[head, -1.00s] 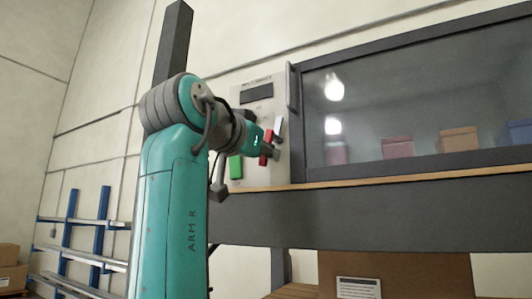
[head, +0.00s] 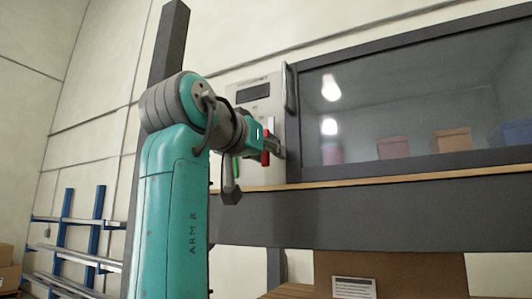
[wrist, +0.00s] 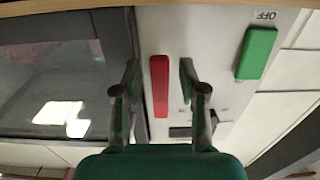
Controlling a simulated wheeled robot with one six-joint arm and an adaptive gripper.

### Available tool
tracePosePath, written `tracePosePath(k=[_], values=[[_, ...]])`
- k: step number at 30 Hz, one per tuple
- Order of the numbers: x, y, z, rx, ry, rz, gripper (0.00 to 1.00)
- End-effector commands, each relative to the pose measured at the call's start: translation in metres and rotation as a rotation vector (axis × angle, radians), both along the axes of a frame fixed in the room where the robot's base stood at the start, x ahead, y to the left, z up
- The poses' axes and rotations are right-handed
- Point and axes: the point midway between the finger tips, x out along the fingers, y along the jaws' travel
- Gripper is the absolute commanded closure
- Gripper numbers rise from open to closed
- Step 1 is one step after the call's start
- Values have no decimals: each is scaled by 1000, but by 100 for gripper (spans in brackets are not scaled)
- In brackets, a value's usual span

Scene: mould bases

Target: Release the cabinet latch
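A pale control panel (head: 272,178) stands beside the glass-fronted cabinet (head: 400,110). On the panel are a red bar (wrist: 159,86) and a green bar (wrist: 256,53) with an "OFF" label by it. The red bar (head: 265,158) shows partly behind my gripper in the head view; the green one is mostly hidden there. My gripper (wrist: 159,78) is open, with one finger on each side of the red bar and gaps on both sides. In the head view my gripper (head: 274,146) is at the panel. No part is labelled as the latch.
A dark vertical handle (head: 291,88) sits at the cabinet's left edge, close to my gripper. The panel has a dark display (head: 252,92). Boxes stand behind the glass. A wooden ledge (head: 400,172) runs below, and a blue rack (head: 80,240) stands far left.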

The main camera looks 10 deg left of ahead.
Motion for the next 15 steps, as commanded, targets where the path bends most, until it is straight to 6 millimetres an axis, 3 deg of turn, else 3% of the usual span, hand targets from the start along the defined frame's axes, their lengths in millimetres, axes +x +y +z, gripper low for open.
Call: tracePosePath(k=[8,15], values=[[-3,1,1,1,-1,1,58],[-33,13,0,1,-3,3,58]])
